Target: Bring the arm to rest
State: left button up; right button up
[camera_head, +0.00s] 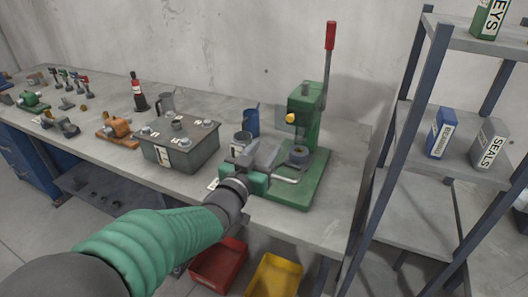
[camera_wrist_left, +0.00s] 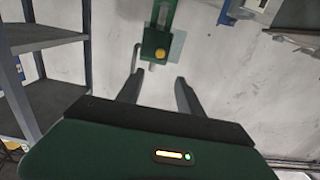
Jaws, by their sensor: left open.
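My left arm (camera_head: 150,245), with a green sleeve, reaches in from the lower left over the workbench (camera_head: 330,185). My left gripper (camera_head: 264,153) is in front of and just left of the green press (camera_head: 309,125), and overlaps part of it in the head view. In the left wrist view the two dark fingers of this gripper (camera_wrist_left: 160,78) stand apart with nothing between them. The press (camera_wrist_left: 156,42), with its yellow knob, shows beyond the fingertips. I cannot tell whether the gripper touches the press. My right gripper is not in view.
A grey box (camera_head: 180,150) with jars on top and a blue container (camera_head: 252,120) stand close by on the bench. A metal shelf rack (camera_head: 395,170) stands to the right. A red bin (camera_head: 218,265) and a yellow bin (camera_head: 272,277) are below the bench front.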

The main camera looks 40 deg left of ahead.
pick_arm(q)
jog(key=shift+s, duration=0.1)
dwell(0.3)
jog(key=s+d+f+m+g+h+p, duration=0.1)
jog(key=s+d+f+g+h+p, duration=0.15)
jog(key=d+f+g, duration=0.45)
jog(key=s+d+f+g+h+p, duration=0.1)
jog(key=s+d+f+g+p, duration=0.2)
jog(key=f, duration=0.6)
jog(key=s+d+f+m+g+p, duration=0.1)
jog(key=s+d+f+g, duration=0.3)
jog(key=s+d, duration=0.3)
jog(key=s+f+h, duration=0.1)
jog(key=s, duration=0.1)
jog(key=shift+s+d+m+g+p, duration=0.2)
jog(key=shift+s+m+g+p, duration=0.1)
jog(key=shift+s+m+g, duration=0.1)
